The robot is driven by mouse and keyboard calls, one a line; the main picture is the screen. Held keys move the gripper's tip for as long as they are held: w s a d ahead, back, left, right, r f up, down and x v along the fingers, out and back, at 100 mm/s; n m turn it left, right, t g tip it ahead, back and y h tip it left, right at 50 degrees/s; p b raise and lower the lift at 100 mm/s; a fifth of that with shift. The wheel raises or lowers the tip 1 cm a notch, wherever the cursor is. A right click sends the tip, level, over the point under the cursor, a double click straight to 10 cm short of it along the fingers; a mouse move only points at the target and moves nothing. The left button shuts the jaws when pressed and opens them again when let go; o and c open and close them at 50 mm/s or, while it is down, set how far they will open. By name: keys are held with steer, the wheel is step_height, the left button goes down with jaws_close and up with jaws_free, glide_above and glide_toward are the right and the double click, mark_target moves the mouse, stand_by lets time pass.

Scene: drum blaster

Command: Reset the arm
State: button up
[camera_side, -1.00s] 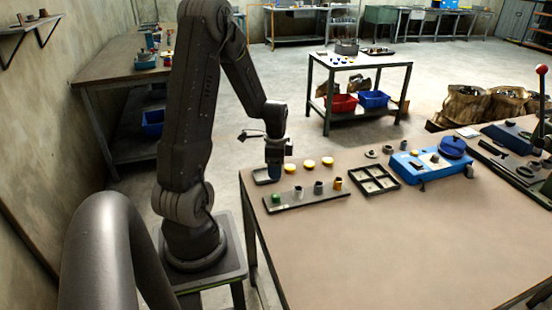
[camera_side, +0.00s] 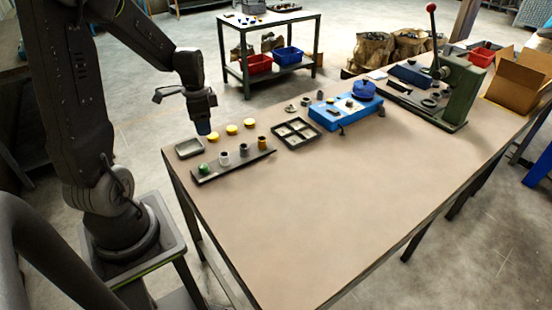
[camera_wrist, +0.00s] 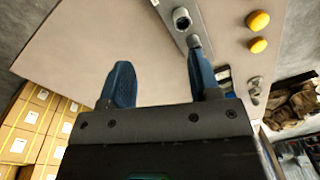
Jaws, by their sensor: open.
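My gripper (camera_side: 204,128) hangs fingers down above the left end of the table in the side view, close to the small dark tray and the yellow discs. In the wrist view my gripper (camera_wrist: 160,82) shows two blue fingers spread apart with nothing between them. A dark strip (camera_side: 233,168) on the table carries a green piece (camera_side: 203,168), grey cylinders (camera_side: 224,158) and a brass cylinder (camera_side: 262,143). Several yellow discs (camera_side: 232,129) lie in a row behind the strip.
A small tray (camera_side: 189,148), a divided tray (camera_side: 296,134), a blue fixture (camera_side: 345,112) and a green lever press (camera_side: 459,90) stand on the table (camera_side: 330,210). An open cardboard box (camera_side: 519,82) is at the far right. The table's front middle is clear.

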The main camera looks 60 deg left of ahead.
steer(key=d+r+n+t, duration=0.2)
steer(key=d+r, duration=0.7)
steer(key=d, duration=0.3)
steer(key=s+d+r+n+t, duration=0.1)
steer(key=s+d+r, duration=0.1)
steer(key=d, duration=0.4)
steer(key=s+d+r+n+t, duration=0.1)
steer(key=s+d+r+t, duration=0.1)
steer(key=d, duration=0.4)
steer(key=s+r, duration=0.1)
steer(key=s, duration=0.1)
steer(key=shift+s+d+r+h, duration=0.15)
steer(key=shift+s+r+h, duration=0.15)
